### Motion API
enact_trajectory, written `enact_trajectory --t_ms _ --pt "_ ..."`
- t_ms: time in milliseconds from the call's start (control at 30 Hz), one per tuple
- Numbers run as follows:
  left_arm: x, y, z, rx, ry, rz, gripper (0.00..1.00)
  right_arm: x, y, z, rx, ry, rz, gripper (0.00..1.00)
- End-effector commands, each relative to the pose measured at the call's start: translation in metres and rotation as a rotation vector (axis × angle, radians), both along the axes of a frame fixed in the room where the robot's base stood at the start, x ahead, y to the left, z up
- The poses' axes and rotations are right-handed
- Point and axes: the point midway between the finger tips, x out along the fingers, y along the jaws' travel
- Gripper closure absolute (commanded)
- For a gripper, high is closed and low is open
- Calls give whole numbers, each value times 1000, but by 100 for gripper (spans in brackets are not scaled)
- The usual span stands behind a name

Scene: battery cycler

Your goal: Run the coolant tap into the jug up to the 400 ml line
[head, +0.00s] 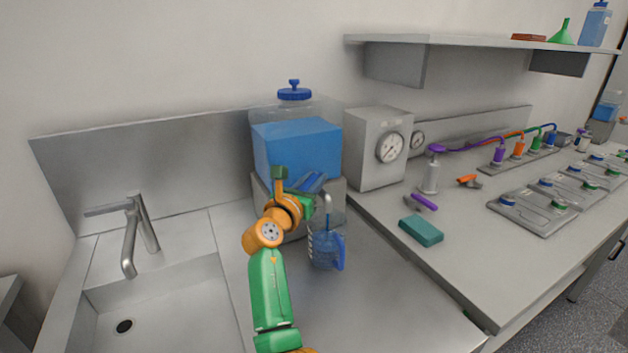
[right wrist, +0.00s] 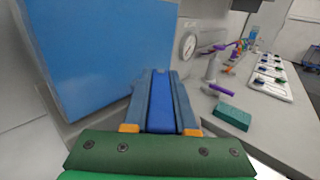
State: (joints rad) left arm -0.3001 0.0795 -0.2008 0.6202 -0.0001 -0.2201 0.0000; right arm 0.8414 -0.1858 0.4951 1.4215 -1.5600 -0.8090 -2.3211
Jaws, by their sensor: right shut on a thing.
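The coolant tank (head: 297,152), clear with blue liquid and a blue cap, stands on a grey block. In the right wrist view its blue side (right wrist: 100,50) fills the upper left. My right gripper (head: 314,183) is at the tank's lower front, shut on the blue tap lever (right wrist: 160,105), which shows between its two fingers. The tap's grey spout (head: 328,203) bends down over the jug (head: 322,246). The jug is clear, upright on the counter, with a blue handle on its right. Its contents look bluish, but I cannot read the level. My left gripper is not in view.
A sink (head: 160,310) with a steel faucet (head: 130,235) lies left. A gauge box (head: 375,150) stands right of the tank. A teal sponge (head: 421,230), a purple-topped pump bottle (head: 430,175) and battery trays (head: 535,208) are on the right bench. The counter in front of the jug is clear.

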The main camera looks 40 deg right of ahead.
Motion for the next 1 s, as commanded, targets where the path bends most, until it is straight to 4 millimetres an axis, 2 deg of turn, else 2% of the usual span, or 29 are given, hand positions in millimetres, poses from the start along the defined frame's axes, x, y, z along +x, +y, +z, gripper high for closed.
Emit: enact_trajectory --t_ms 267,500,967,1000 --pt "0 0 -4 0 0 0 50 3 0 -1 3 6 -190 100" --pt "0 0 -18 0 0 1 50 4 1 -2 4 -3 -317 100" --pt "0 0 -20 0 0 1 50 0 0 0 -1 -1 -359 100" --pt "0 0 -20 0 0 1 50 0 0 0 -1 0 -359 67"
